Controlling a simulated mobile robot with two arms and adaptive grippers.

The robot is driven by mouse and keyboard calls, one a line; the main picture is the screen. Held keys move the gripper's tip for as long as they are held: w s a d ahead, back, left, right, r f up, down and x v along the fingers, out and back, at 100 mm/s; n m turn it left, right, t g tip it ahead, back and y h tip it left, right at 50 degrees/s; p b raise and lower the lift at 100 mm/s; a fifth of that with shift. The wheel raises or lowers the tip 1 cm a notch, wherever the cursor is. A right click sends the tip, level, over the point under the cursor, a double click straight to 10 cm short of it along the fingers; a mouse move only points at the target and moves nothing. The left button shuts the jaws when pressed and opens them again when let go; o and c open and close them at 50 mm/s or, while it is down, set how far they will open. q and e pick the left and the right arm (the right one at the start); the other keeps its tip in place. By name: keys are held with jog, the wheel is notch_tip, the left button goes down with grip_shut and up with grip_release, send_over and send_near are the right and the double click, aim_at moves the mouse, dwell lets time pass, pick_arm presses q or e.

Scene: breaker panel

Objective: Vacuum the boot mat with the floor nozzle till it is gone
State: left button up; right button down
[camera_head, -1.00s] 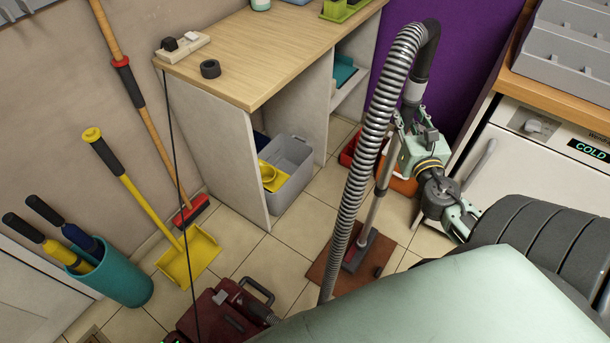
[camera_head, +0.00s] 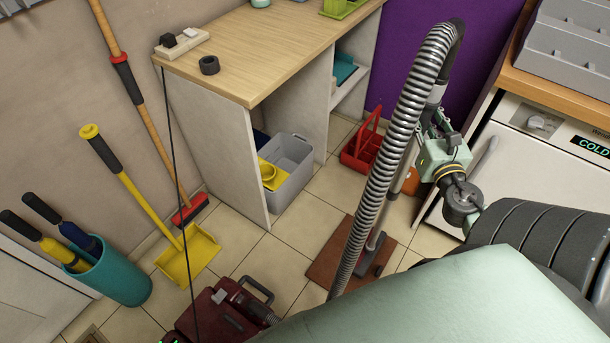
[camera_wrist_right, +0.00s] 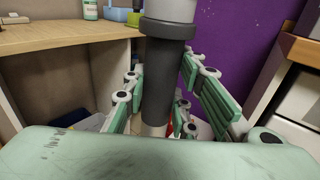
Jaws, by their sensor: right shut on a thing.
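The boot mat (camera_head: 329,262) is a brown rectangle on the tiled floor, partly hidden behind the hose. The floor nozzle (camera_head: 370,254) is grey and rests over the mat's right part, at the foot of the wand (camera_head: 399,178). A small dark patch (camera_head: 377,270) shows beside the nozzle; I cannot tell what it is. My right gripper (camera_head: 428,128) is shut on the wand's dark grip, which stands between the green fingers in the right wrist view (camera_wrist_right: 160,85). The ribbed grey hose (camera_head: 392,140) arches from the wand top. My left gripper is not in view.
The dark red vacuum body (camera_head: 215,318) sits at the bottom, with a black cord rising past it. A red carrier (camera_head: 358,153) stands behind the mat. A workbench (camera_head: 215,145) with a grey bin (camera_head: 292,185) is left; a white appliance (camera_head: 510,165) is right.

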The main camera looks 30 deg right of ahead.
jog(key=shift+s+a+r, duration=0.15)
jog(key=shift+s+a, duration=0.1)
jog(key=shift+a, duration=0.45)
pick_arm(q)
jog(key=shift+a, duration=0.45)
pick_arm(e)
jog(key=s+a, duration=0.3)
jog(key=a, duration=0.5)
jog(key=shift+s, duration=0.15)
pick_arm(q)
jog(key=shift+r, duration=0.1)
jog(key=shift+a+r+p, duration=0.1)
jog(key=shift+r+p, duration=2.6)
jog(key=shift+p, duration=0.1)
pick_arm(e)
jog(key=w+a, duration=0.4)
jog(key=w, duration=0.7)
jog(key=shift+w+a, duration=0.25)
jog(key=shift+a, duration=0.05)
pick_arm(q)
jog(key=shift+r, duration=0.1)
pick_arm(e)
jog(key=shift+r, duration=0.1)
